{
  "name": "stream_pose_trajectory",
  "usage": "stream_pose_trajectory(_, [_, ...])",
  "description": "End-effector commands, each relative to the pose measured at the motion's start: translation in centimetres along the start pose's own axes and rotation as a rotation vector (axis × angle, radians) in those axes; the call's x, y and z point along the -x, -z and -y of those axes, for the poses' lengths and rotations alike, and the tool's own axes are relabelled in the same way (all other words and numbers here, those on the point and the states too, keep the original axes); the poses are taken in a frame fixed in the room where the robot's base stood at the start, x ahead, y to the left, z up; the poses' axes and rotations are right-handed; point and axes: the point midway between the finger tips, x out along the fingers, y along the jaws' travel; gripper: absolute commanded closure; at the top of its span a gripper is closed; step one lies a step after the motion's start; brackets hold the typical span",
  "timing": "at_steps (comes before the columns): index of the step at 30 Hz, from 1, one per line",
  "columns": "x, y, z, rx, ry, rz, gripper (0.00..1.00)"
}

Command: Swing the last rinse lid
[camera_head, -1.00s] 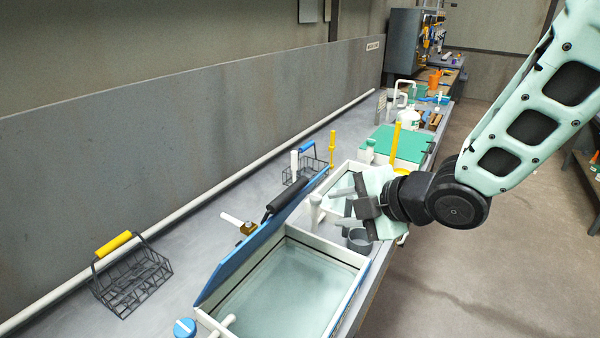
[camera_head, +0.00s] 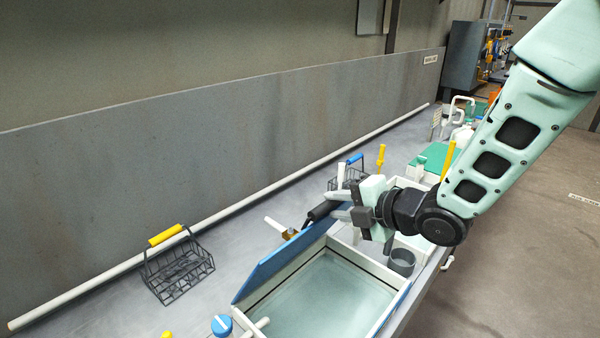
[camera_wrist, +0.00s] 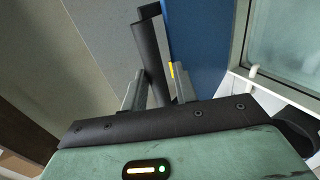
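The blue lid (camera_head: 285,262) stands raised and tilted along the left side of a white rinse tank (camera_head: 366,262) holding clear liquid. Its black bar handle (camera_head: 321,211) sticks up near the lid's far end. My gripper (camera_head: 340,205) is at that handle, above the tank's far left corner. In the wrist view, the handle (camera_wrist: 151,55) runs down between the two grey fingers of my gripper (camera_wrist: 158,88), with a gap showing at the right finger. The fingers are open. The blue lid (camera_wrist: 200,45) shows just right of the handle.
A wire basket with a yellow grip (camera_head: 178,270) stands left on the bench. Another basket with a blue grip (camera_head: 348,172) is behind my gripper. A grey cup (camera_head: 402,262) is beside the tank. A blue knob (camera_head: 222,325) is at the near edge. A green lid (camera_head: 430,160) lies farther back.

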Motion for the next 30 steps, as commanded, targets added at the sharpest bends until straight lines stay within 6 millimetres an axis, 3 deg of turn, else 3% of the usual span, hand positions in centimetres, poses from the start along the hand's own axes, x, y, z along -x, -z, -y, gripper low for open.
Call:
stream_pose_trajectory(7, [-0.2,0.2,0.4,-0.002,0.015,-0.003,0.92])
stream_pose_trajectory(30, [-5.3,0.4,-3.2,-0.002,0.023,-0.008,0.91])
